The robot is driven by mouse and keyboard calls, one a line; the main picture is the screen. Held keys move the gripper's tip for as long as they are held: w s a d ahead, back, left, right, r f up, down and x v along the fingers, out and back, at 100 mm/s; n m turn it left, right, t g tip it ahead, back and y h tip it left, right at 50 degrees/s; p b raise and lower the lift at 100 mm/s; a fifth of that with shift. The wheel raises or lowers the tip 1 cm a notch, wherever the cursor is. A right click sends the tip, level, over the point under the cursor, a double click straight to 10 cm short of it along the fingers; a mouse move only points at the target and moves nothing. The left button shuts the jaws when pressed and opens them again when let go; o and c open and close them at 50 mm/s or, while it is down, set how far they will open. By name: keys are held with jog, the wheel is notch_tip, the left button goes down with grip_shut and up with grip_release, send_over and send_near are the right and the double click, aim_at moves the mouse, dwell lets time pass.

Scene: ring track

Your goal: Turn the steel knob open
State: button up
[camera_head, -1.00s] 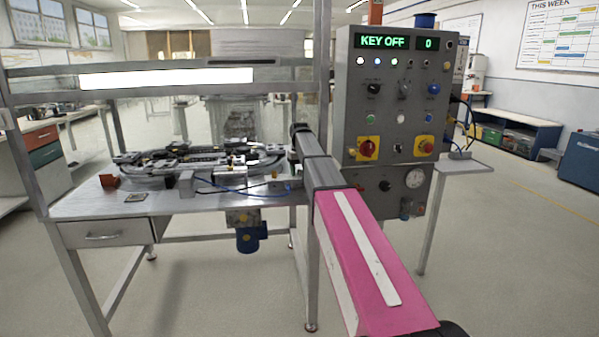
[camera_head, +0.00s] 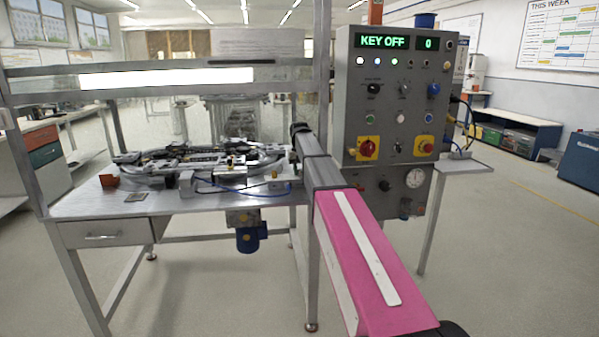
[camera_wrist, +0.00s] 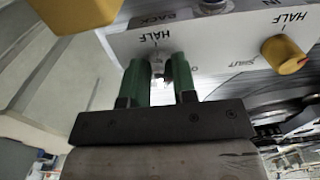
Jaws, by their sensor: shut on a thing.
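The steel knob (camera_wrist: 157,61) shows in the wrist view as a small, pale metal piece on a white label plate (camera_wrist: 205,42). My gripper (camera_wrist: 158,74) has two green fingers, one on each side of the knob, and is shut on it. The fingers hide most of the knob, so I cannot tell which mark it points to. The word HALF stands just beyond it, upside down in this view. In the head view my arm reaches to the right end of the bench, and the gripper and knob cannot be made out there.
A yellow knob (camera_wrist: 284,54) sits on the same plate to the right, beside SHUT and HALF marks. A yellow block (camera_wrist: 76,10) is close at the upper left. In the head view, a grey control panel (camera_head: 394,85) reading KEY OFF stands right of the bench (camera_head: 95,205).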

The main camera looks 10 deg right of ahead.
aim_at(300, 170)
jog(key=m, duration=1)
dwell(0.6)
jog(key=o, duration=0.9)
jog(key=shift+r, duration=0.15)
notch_tip(300, 170, up, 11)
jog(key=shift+f, duration=0.2)
